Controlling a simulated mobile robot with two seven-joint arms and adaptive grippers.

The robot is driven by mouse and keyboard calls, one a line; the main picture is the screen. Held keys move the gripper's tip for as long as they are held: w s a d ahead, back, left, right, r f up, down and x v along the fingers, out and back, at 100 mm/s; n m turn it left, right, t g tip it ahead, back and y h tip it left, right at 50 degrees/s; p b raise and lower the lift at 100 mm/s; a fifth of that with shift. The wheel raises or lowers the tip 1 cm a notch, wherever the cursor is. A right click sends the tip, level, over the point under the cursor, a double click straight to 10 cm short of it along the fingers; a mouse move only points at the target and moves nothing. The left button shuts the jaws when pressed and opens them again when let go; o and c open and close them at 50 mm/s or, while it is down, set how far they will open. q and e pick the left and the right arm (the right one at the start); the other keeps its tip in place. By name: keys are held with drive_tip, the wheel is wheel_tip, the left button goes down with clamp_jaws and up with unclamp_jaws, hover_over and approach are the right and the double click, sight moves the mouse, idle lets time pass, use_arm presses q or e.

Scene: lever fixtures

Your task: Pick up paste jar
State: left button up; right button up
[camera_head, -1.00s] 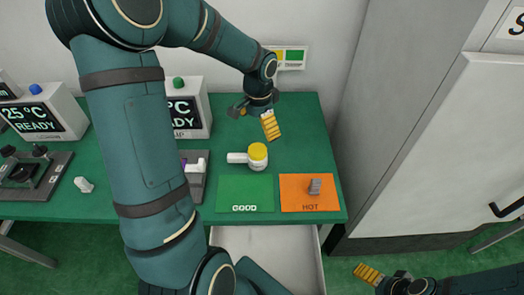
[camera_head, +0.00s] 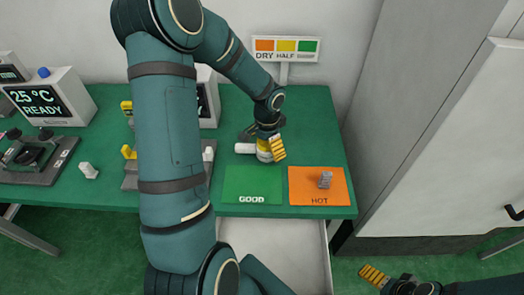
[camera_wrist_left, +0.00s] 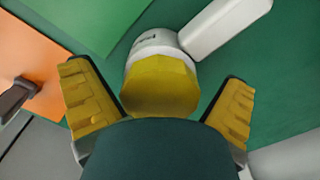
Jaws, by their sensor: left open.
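The paste jar has a yellow lid and a white body; in the head view the jar (camera_head: 264,156) stands on the green table behind the good mat, mostly hidden by my left gripper (camera_head: 267,149). In the left wrist view the jar (camera_wrist_left: 160,85) lies between the two yellow-padded fingers of my open left gripper (camera_wrist_left: 160,100), with a gap on each side. A white handle-like piece (camera_wrist_left: 228,25) sticks out from the jar's side. My right gripper (camera_head: 388,280) is at the bottom right, away from the table; its opening is unclear.
A green GOOD mat (camera_head: 252,185) and an orange HOT mat (camera_head: 320,190) with a grey piece (camera_head: 325,180) lie in front. A dry/half sign (camera_head: 286,47) stands behind. A grey fixture with a lever (camera_head: 30,170) and a display box (camera_head: 50,100) are at left. An open drawer (camera_head: 272,245) is below.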

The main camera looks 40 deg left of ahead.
use_arm(q)
drive_tip(key=shift+f, duration=0.45)
drive_tip(key=shift+r, duration=0.1)
drive_tip(key=c, duration=1.3)
